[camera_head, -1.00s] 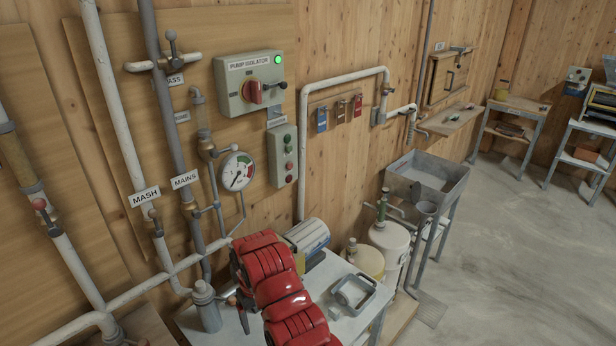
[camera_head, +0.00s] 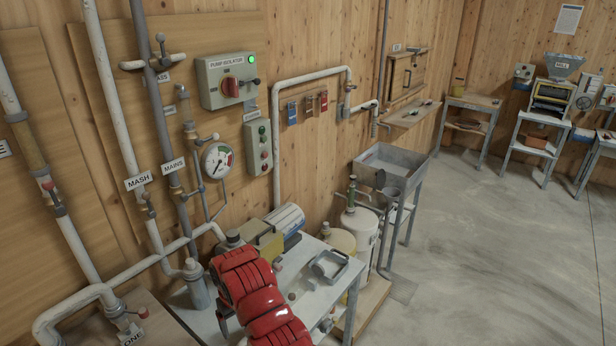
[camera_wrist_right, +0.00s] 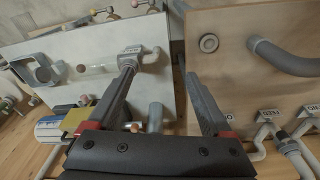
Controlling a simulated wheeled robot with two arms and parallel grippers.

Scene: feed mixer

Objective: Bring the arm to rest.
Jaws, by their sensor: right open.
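My right arm (camera_head: 255,298), with red rounded segments, comes up from the bottom of the head view over the metal bench. Its gripper is mostly hidden behind the arm there. In the right wrist view my right gripper (camera_wrist_right: 160,75) shows two dark fingers spread apart, with nothing between them. The fingers overlie a pale bench top and the gap beside a second panel; whether they touch anything is not clear. My left gripper is not in view.
The bench (camera_head: 335,293) holds a metal tray-like holder (camera_head: 328,264) and a blue-white cylinder (camera_head: 286,219). White pipes and a pump isolator box (camera_head: 228,80) line the wall. A metal sink (camera_head: 392,165) and white container (camera_head: 359,232) stand to the right. The floor (camera_head: 480,240) beyond is clear.

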